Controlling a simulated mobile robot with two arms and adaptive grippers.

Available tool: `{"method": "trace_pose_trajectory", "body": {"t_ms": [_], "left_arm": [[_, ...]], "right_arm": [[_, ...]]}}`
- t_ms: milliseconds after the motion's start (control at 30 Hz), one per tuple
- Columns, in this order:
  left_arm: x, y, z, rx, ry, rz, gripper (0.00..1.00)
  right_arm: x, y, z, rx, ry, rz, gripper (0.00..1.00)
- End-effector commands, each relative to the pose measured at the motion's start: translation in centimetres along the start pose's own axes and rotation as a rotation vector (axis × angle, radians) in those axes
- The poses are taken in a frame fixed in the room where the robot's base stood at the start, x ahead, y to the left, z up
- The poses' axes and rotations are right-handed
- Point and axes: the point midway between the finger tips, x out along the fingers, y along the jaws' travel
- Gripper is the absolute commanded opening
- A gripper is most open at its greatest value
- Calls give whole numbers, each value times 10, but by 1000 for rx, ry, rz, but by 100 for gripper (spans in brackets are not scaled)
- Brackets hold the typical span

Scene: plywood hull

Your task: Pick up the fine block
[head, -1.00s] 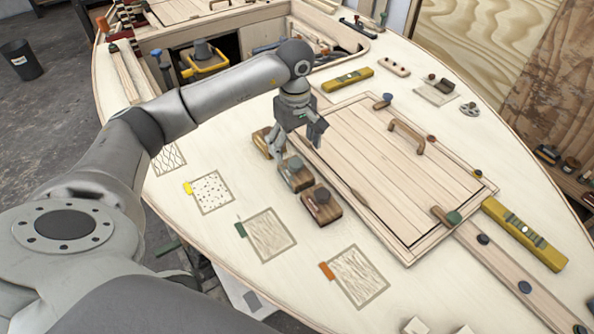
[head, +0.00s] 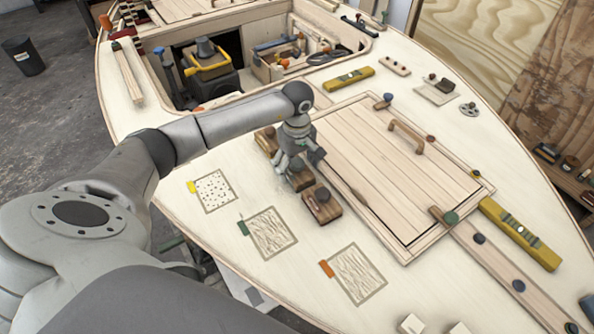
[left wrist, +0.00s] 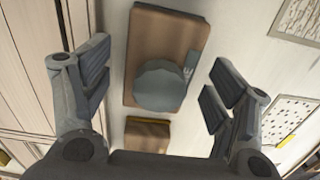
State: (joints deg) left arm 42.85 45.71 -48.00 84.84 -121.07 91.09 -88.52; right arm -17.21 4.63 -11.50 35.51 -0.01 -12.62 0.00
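Three wooden blocks with round knobs stand in a slanted row on the deck, left of the hatch. The far block (head: 266,140) is partly behind my gripper. The middle block (head: 299,182) is largely covered by it, and the near block (head: 321,205) is clear. I cannot read which is the fine block. My left gripper (head: 294,169) is low over the middle block. In the left wrist view the gripper (left wrist: 158,92) is open, its fingers apart on either side of a brown block (left wrist: 150,40) with a grey-blue knob and a grey-teal edge. My right gripper is not in view.
Three framed patches lie near the blocks: dotted with a yellow tab (head: 214,191), green-tabbed (head: 269,233) and orange-tabbed (head: 358,274). A yellow-edged block (left wrist: 148,134) sits close to the gripper. The hatch (head: 395,170) with its handle is at right.

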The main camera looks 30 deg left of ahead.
Motion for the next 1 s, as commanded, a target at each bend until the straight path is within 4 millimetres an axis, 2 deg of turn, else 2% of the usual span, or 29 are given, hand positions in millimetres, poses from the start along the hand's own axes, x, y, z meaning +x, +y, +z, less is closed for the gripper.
{"method": "trace_pose_trajectory", "body": {"t_ms": [33, 367, 733, 933, 1000], "left_arm": [[0, 0, 0, 0, 0, 0, 70], [0, 0, 0, -1, 0, 0, 27], [-6, 1, -1, -1, 2, 4, 27], [-30, 1, -2, -1, 4, 5, 27], [-38, -4, 2, 0, 2, 3, 27]], "right_arm": [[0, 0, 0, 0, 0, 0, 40], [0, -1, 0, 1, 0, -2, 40], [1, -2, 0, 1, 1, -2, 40], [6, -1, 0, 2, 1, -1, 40], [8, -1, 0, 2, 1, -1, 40]]}}
